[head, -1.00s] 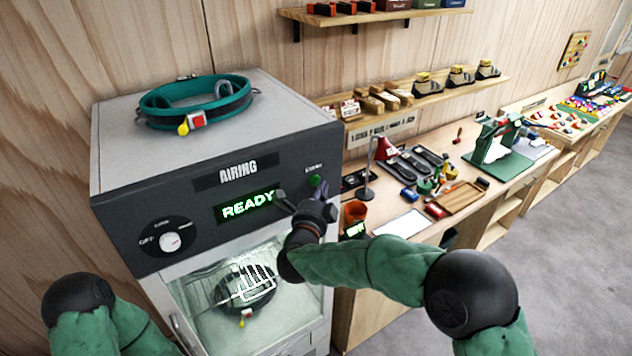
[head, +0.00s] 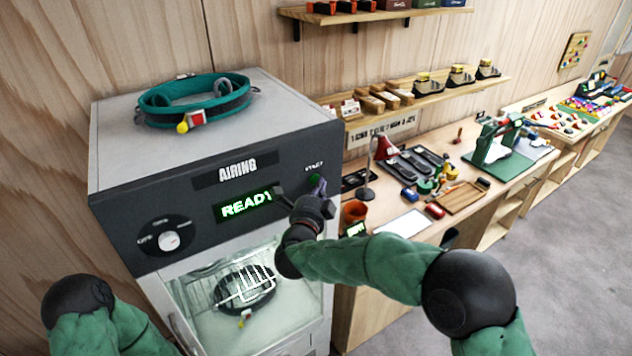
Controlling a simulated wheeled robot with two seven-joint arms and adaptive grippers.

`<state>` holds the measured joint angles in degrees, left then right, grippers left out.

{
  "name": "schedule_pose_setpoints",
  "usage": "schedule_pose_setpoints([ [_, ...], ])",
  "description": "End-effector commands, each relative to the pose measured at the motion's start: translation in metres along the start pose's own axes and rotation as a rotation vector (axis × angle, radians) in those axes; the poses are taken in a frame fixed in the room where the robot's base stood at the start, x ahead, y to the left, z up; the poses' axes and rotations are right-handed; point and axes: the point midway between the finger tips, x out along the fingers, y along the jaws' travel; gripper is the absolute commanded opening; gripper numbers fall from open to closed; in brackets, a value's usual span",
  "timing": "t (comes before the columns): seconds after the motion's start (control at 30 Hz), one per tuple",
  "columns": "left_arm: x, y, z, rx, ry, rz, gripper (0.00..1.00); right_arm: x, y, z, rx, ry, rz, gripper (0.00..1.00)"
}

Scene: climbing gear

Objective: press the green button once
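The green button (head: 314,179) sits under the START label on the dark front panel of the airing cabinet (head: 120,205). My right gripper (head: 299,190) is in front of the panel with its two fingers apart and nothing between them. One finger overlaps the lower right edge of the button; I cannot tell whether it touches. The other finger is at the right end of the lit display (head: 240,207), which reads READY with its last letter partly covered. My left gripper is out of view; only part of that arm shows at the lower left.
A teal harness belt (head: 160,105) lies on top of the cabinet. A dial (head: 168,240) is at the panel's left, above a glass door (head: 215,315) with gear inside. A workbench with an orange pot (head: 354,212) and tools stands close on the right.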

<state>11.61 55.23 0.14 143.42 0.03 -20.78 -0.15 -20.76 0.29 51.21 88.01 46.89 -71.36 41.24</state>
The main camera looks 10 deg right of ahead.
Motion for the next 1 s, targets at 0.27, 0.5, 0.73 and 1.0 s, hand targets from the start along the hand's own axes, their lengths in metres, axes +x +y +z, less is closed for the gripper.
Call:
schedule_pose_setpoints([
  [0.27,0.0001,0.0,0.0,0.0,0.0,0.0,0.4,0.0003,-0.0002,0.0002,0.0,0.0,0.0,0.0],
  [0.5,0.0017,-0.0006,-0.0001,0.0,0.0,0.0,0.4,0.0019,-0.0001,0.0018,0.0,0.001,0.0,0.0],
  [0.73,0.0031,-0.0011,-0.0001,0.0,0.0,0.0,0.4,0.0036,-0.0001,0.0035,0.0,0.001,0.0,0.0],
  [1.0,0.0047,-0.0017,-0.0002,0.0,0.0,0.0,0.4,0.0055,0.0,0.0057,0.001,0.001,0.0,0.0],
])
